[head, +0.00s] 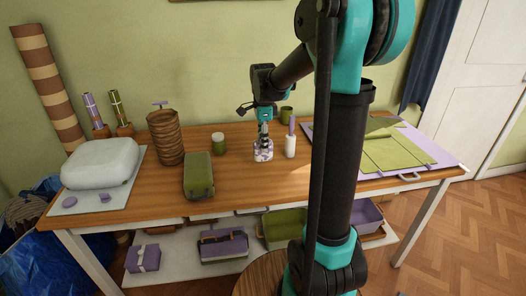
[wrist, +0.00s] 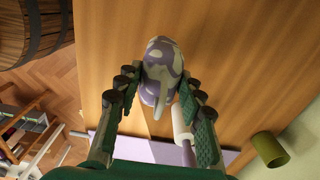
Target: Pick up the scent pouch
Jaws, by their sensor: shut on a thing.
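The scent pouch (head: 263,151) is a small rounded bag with a purple and cream blotched pattern, near the middle of the wooden table. My gripper (head: 263,137) comes down over it from above and is shut on its upper part. In the wrist view the pouch (wrist: 163,62) sits between the two green fingers, with its narrow top pointing toward my palm. I cannot tell whether its base touches the table.
A green cup (head: 287,115) is behind. A lilac mat (head: 440,157) lies right.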

